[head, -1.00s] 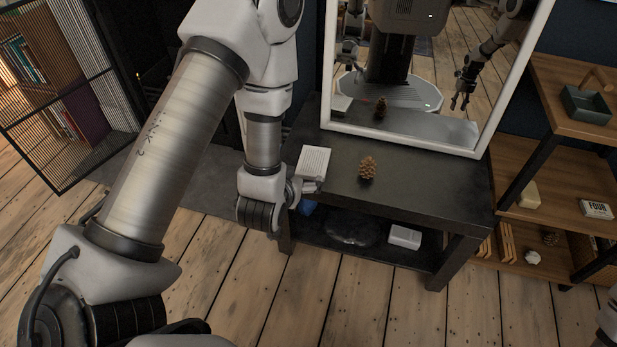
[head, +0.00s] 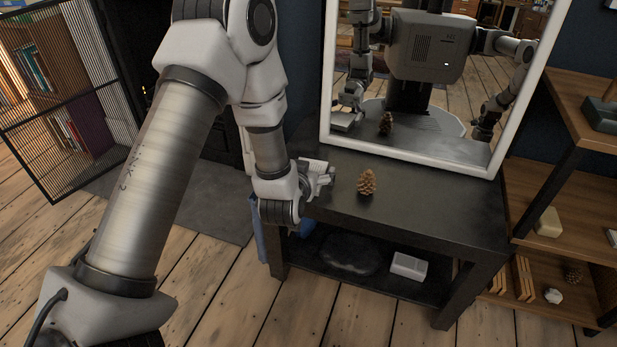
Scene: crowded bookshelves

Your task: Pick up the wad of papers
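My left gripper (head: 320,178) is at the left end of the dark table (head: 430,205). A white, pad-like thing (head: 312,164), which looks like a stack of papers, shows right at its fingers, largely covered by the gripper. I cannot tell whether the fingers are closed on it. My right gripper shows only as a small, unclear reflection in the mirror. A small crumpled white thing (head: 553,296) lies on the low wooden shelf at the right.
A pine cone (head: 367,183) stands on the table just right of my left gripper. A white-framed mirror (head: 409,157) stands behind it. A white box (head: 408,265) lies on the table's lower shelf. The table's right part is clear.

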